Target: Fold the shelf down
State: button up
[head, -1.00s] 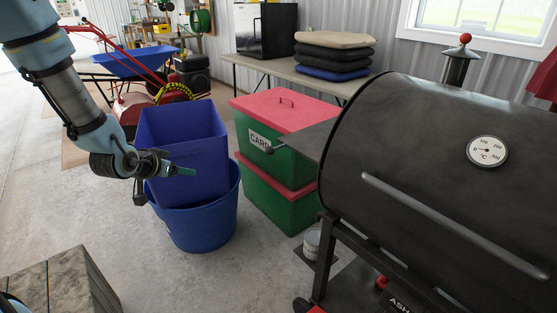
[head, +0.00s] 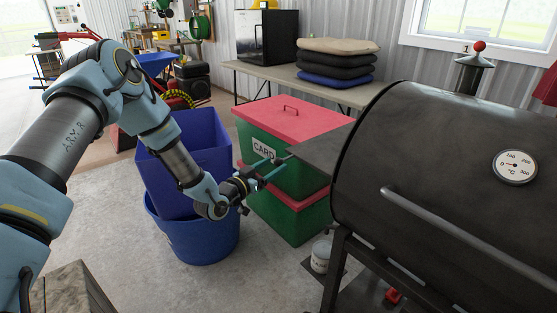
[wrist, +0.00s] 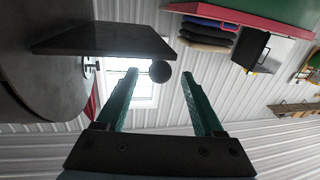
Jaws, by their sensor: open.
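The shelf (head: 322,148) is a dark flat panel on the left side of the black barrel grill (head: 440,170), standing out roughly level. It also shows in the wrist view (wrist: 105,38), with a dark round knob (wrist: 160,71) by its outer edge. My gripper (head: 276,168) is at the shelf's outer left end. In the wrist view its green fingers (wrist: 160,74) are open and spread. The shelf's underside is hidden in the head view.
Stacked green boxes with red lids (head: 292,118) stand behind my gripper. Blue bins (head: 190,230) are below and left of it. A small can (head: 320,256) sits low beside the grill. A table with stacked cushions (head: 336,62) is behind.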

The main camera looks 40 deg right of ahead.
jog(key=shift+w+d, duration=0.15)
jog(key=shift+d, duration=0.7)
jog(key=shift+w+d, duration=0.1)
jog(key=shift+d, duration=0.75)
grip_shut()
